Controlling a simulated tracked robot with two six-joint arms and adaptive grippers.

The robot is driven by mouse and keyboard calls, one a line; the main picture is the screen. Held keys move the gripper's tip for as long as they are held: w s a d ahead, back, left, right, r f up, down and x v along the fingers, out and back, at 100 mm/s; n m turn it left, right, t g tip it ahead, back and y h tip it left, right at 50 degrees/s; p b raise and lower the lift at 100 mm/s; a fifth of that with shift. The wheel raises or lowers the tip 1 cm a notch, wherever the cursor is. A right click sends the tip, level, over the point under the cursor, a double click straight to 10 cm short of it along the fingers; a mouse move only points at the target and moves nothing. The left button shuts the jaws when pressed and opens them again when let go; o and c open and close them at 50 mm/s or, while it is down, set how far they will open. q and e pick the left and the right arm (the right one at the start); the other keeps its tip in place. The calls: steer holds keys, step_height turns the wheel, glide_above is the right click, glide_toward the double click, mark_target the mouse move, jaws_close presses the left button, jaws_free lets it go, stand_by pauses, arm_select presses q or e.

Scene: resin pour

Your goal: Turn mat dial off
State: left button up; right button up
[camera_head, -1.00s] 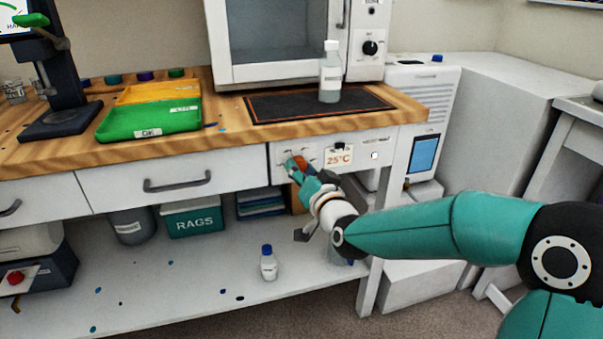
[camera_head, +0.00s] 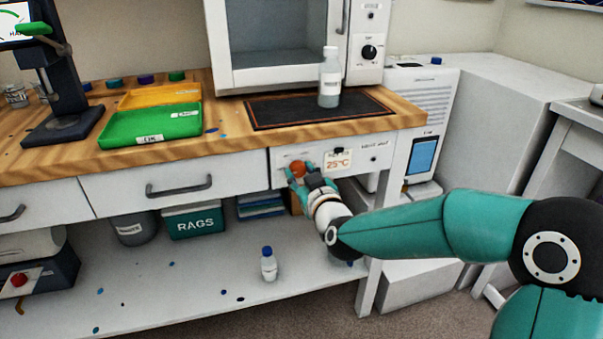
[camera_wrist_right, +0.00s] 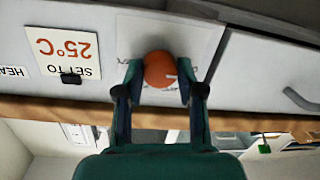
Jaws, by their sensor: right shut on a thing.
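The mat dial is an orange-red round knob (camera_head: 298,169) on the white panel under the bench front. It also shows in the right wrist view (camera_wrist_right: 160,69), with a small pale mark on its right side. My right gripper (camera_head: 300,172) is shut on the dial, one finger on each side of it; the fingers show the same way in the right wrist view (camera_wrist_right: 158,80). The heat mat (camera_head: 270,112) is a dark sheet with an orange edge on the bench top above. My left gripper is not in view.
A "25°C" label (camera_head: 338,160) is beside the dial on the panel. A bottle (camera_head: 330,78) stands on the mat, before a white oven (camera_head: 280,45). A drawer handle (camera_head: 180,186) juts out to the left. Green (camera_head: 150,125) and yellow trays lie on the bench.

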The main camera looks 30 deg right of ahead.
stand_by(0.4)
steer(key=o, duration=1.1)
steer(key=shift+o, duration=0.2)
steer(key=s+a, duration=0.1)
steer(key=s, duration=1.1)
steer(key=shift+a+r, duration=0.25)
steer(key=shift+r, duration=0.2)
steer(key=shift+w, duration=0.1)
